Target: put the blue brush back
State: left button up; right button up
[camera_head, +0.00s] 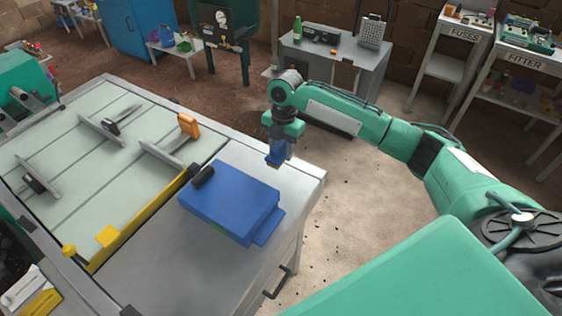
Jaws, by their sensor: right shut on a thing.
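My right gripper (279,142) hangs down above the right rear corner of the grey bench (165,262). It is shut on a small blue thing with a pale yellowish lower end, seemingly the blue brush (277,152). The gripper hides part of it, and it appears to be held above the bench top, though the gap is hard to judge. A blue box (228,198) with a black knob or handle lies on the bench to the lower left of the gripper. My left gripper is not in view.
A pale slotted panel (75,150) with several upright holders fills the bench's left part; one holds an orange-handled tool (188,125). A yellow rail (140,222) edges it. Bare bench top lies in front of the blue box. A grey side table (335,62) stands behind.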

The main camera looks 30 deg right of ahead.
aim_at(280, 174)
notch_tip(280, 174, down, 3)
jog(key=shift+f, duration=0.1)
notch_tip(280, 174, down, 4)
jog(key=shift+r+p, duration=0.1)
jog(key=shift+p, duration=0.75)
jog(key=shift+f, duration=0.25)
jog(key=shift+f, duration=0.1)
jog(key=o, duration=0.9)
jog(key=shift+o, duration=0.2)
jog(key=r+b, duration=0.1)
jog(key=r, duration=0.3)
jog(key=r+b, duration=0.1)
jog(key=r, duration=0.3)
jog(key=d+r+b, duration=0.1)
jog(key=r, duration=0.3)
jog(key=shift+w+d+r, duration=0.1)
jog(key=shift+w, duration=0.3)
